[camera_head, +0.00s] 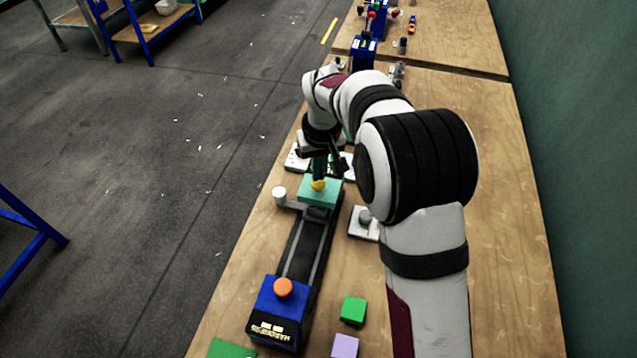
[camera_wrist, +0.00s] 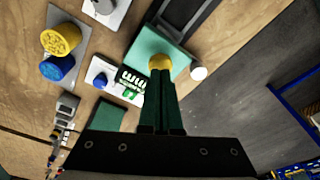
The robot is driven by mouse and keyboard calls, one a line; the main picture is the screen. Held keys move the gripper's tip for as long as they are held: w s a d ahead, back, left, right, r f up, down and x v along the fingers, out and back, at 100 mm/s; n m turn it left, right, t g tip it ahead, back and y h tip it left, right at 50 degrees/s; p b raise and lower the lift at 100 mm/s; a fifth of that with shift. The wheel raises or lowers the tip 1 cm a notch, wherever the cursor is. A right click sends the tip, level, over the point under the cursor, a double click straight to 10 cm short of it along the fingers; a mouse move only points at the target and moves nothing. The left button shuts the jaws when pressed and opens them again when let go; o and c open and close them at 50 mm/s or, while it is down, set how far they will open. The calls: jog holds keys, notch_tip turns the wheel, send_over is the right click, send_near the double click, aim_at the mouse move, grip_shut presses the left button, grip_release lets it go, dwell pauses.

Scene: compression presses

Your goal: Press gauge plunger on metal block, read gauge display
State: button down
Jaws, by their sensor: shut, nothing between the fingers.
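My gripper (camera_head: 319,170) points down over the far end of the black rail device, fingers together and empty. Below it is a teal block (camera_head: 329,193) with a small yellow knob (camera_head: 318,185) on top. In the wrist view the shut fingertips (camera_wrist: 161,75) overlap the edge of the yellow knob (camera_wrist: 160,61) on the teal block (camera_wrist: 143,48); I cannot tell whether they touch it. A white plate with a blue button (camera_wrist: 100,80) and a green-lettered panel (camera_wrist: 130,82) lie beside the block. I cannot make out a gauge reading or tell which part is the metal block.
The rail's near end has a blue box (camera_head: 268,299) with an orange button (camera_head: 283,287). A white cylinder (camera_head: 279,194) stands left of the rail. A grey knob on a white base (camera_head: 364,222), a green cube (camera_head: 353,310) and a lilac cube (camera_head: 345,346) are to the right.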

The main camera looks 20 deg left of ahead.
aim_at(319, 183)
jog(key=shift+f, duration=0.9)
dwell(0.9)
jog(key=shift+r, duration=3.55)
jog(key=s+d+r+m, duration=0.4)
jog(key=s+d+r, duration=0.1)
jog(key=s+d, duration=0.5)
jog(key=s+d+f+m, duration=0.1)
jog(key=s+d+m, duration=0.1)
jog(key=s, duration=0.5)
jog(key=s+d+m+g, duration=0.1)
jog(key=s+d+m, duration=0.2)
jog(key=s, duration=0.4)
jog(key=s+d+f+m+y, duration=0.1)
jog(key=s+d+m, duration=0.1)
jog(key=s+d, duration=0.2)
jog(key=s, duration=0.3)
jog(key=shift+s+d+f+m+g, duration=0.25)
jog(key=shift+f+m+g, duration=0.05)
jog(key=shift+g, duration=0.1)
